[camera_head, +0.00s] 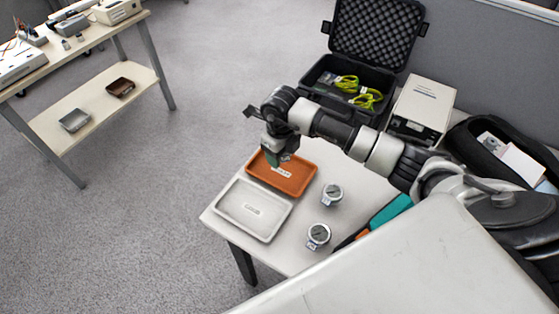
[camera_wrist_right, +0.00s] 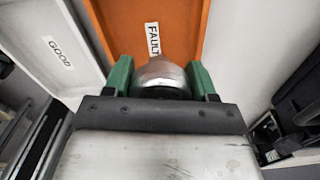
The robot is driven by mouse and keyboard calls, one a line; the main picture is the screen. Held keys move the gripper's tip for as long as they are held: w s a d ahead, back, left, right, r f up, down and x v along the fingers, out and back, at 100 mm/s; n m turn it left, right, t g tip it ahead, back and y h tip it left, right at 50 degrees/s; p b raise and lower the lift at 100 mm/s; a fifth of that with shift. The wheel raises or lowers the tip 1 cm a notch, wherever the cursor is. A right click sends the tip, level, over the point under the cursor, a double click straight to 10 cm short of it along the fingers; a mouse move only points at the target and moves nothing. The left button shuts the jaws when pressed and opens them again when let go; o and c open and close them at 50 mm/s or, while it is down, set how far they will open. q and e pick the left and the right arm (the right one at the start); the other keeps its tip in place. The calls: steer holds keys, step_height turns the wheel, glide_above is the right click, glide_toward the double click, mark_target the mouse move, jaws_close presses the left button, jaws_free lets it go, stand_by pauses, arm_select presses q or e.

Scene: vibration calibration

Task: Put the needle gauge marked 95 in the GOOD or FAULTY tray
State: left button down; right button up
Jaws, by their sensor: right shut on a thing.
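My right gripper (camera_head: 278,158) is above the far part of the orange FAULTY tray (camera_head: 302,188). In the right wrist view its green fingers (camera_wrist_right: 160,80) are shut on a round silver needle gauge (camera_wrist_right: 162,70). The gauge's dial marking cannot be read, and the gripper hides it in the head view. The orange tray also shows beyond the gauge in the wrist view (camera_wrist_right: 185,20). The white GOOD tray (camera_head: 228,207) lies beside the orange one, nearer the front, and shows at the left of the wrist view (camera_wrist_right: 85,75). Both trays look empty where visible. My left gripper is not in view.
Two more round gauges, one (camera_head: 332,194) farther back and one (camera_head: 318,236) nearer, stand right of the trays. Their numbers are too small to read. A black open case (camera_head: 385,50), a white instrument (camera_head: 422,105) and a black bag (camera_head: 480,140) stand behind my right arm.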

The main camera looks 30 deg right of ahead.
steer(key=shift+w+a+f, duration=0.15)
step_height(320, 180, down, 4)
steer(key=shift+r, duration=0.1)
steer(key=shift+f, duration=0.25)
steer(key=o, duration=0.7)
steer(key=shift+r, duration=0.1)
